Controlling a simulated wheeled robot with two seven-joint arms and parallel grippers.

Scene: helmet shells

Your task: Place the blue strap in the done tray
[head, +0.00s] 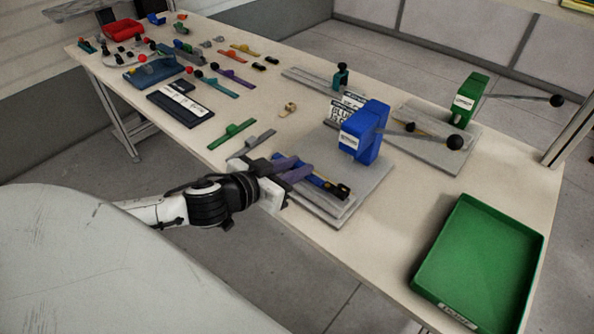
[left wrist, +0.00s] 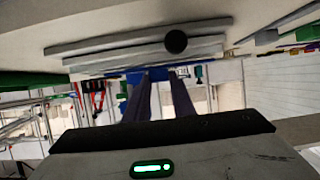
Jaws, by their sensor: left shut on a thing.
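The blue strap (head: 320,181) is by the front edge of the grey plate of the blue press, with a dark, yellow-marked end pointing right. My left gripper (head: 303,176) is shut on it, and the purple-grey fingers hide part of the strap. In the left wrist view a bit of blue (left wrist: 159,73) shows between the finger ends of my left gripper (left wrist: 160,80). I cannot tell whether the strap touches the plate. The green done tray (head: 435,272) stands at the table's front right corner and is empty. My right gripper is not in view.
The blue press (head: 365,135) with a black-knobbed lever rises just behind the gripper. A green press (head: 468,100) stands further back. Green and grey straps (head: 233,132) lie to the left. Bare tabletop (head: 405,205) lies between the blue press and the tray.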

